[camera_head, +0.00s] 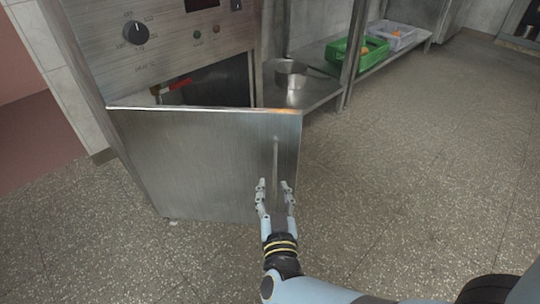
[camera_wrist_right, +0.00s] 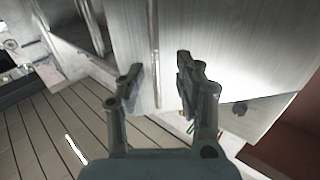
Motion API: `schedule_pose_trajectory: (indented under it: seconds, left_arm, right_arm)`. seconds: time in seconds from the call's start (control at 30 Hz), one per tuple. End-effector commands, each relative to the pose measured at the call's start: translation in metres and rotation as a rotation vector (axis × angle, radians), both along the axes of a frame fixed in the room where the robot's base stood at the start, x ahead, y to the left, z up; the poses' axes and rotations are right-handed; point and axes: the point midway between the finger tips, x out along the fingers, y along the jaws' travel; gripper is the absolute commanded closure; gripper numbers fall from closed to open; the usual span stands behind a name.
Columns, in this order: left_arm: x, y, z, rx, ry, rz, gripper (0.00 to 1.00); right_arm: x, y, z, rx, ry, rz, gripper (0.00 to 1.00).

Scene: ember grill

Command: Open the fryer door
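The fryer door (camera_head: 190,155) is a brushed-metal panel. It stands partly open, with the dark inside of the cabinet showing above its top edge. A thin vertical handle (camera_head: 276,160) is on its outer face near the right edge. My right gripper (camera_head: 275,185) is open at the lower part of this handle, with one finger on each side. The right wrist view also shows the handle (camera_wrist_right: 155,50) in line with the gap between the open fingers (camera_wrist_right: 158,75). I cannot tell whether either finger touches it. My left gripper is in neither view.
The fryer's front (camera_head: 175,45) has a black knob (camera_head: 135,32). A red-handled valve (camera_head: 180,84) shows inside. To the right, a low metal shelf holds a pot (camera_head: 291,75), a green crate (camera_head: 343,62) and a grey crate (camera_head: 390,36). The floor at right is clear.

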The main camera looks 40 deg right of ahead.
Motion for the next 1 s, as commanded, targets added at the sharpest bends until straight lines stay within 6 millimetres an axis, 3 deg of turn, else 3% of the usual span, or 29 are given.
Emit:
schedule_pose_trajectory:
  seconds: [0.1, 0.27, 0.7, 1.0]
  left_arm:
    - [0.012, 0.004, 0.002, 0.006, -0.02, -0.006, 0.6]
    - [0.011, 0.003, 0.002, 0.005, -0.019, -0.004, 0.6]
    - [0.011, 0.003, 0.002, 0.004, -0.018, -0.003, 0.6]
    - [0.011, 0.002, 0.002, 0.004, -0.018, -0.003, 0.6]
  right_arm:
    - [0.002, 0.001, 0.003, 0.001, -0.004, 0.0, 0.66]
    - [0.001, 0.0, 0.013, 0.002, -0.006, -0.002, 0.66]
    - [-0.006, -0.006, 0.083, 0.002, -0.006, -0.003, 0.66]
    - [-0.007, -0.007, 0.101, 0.002, -0.004, -0.002, 0.66]
